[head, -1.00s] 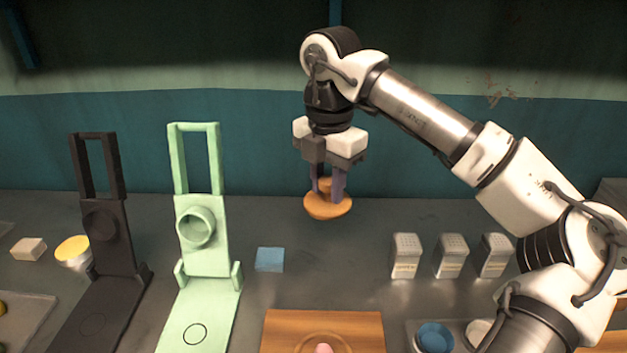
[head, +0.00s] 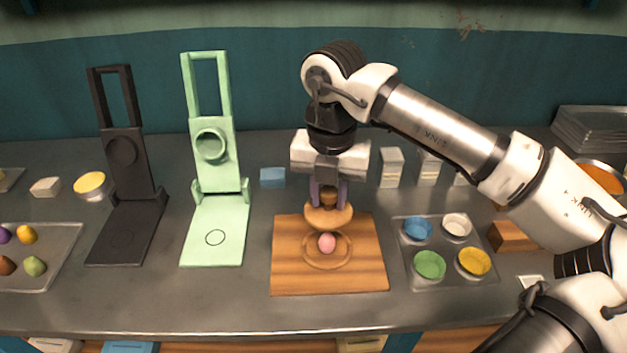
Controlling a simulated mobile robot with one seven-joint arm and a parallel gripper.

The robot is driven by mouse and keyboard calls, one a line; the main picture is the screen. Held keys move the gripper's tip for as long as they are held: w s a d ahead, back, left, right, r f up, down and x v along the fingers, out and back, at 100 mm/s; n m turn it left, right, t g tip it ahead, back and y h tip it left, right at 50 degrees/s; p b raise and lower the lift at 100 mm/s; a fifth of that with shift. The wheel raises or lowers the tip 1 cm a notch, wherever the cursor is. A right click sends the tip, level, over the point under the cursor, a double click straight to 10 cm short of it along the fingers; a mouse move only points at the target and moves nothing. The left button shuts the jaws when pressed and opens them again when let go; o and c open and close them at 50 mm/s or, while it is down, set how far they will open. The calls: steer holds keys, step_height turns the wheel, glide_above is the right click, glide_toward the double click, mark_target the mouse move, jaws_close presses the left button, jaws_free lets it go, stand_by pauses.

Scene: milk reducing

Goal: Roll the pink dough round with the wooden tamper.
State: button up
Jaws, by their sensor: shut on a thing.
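The pink dough (head: 327,243) is a small ball inside the round ring groove of a wooden board (head: 290,280). My gripper (head: 328,197) is shut on the wooden tamper (head: 328,217), which has a narrow handle and a wide round base. The tamper is upright and just behind and above the dough in the picture. The dough's upper edge lies close to the tamper's base; I cannot tell whether they touch.
A green press (head: 215,215) and a black press (head: 125,225) stand to the left. A tray of coloured bowls (head: 443,250) lies right of the board. Several shakers (head: 391,168) stand behind it. A blue block (head: 272,177) lies behind the board.

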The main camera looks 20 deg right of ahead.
mark_target(335, 211)
steer(key=shift+f+b, duration=1.25)
steer(key=shift+f, duration=1.4)
steer(key=shift+f+b, duration=0.4)
steer(key=shift+b, duration=0.15)
steer(key=shift+s+f+b, duration=0.15)
steer(key=shift+f+b, duration=0.05)
steer(key=shift+b, duration=0.4)
steer(key=shift+s, duration=0.2)
steer(key=shift+c, duration=0.8)
steer(key=shift+s+d+b, duration=0.1)
steer(key=shift+d+b, duration=0.1)
steer(key=shift+b, duration=0.25)
steer(key=shift+d+r, duration=0.1)
steer(key=shift+d, duration=0.1)
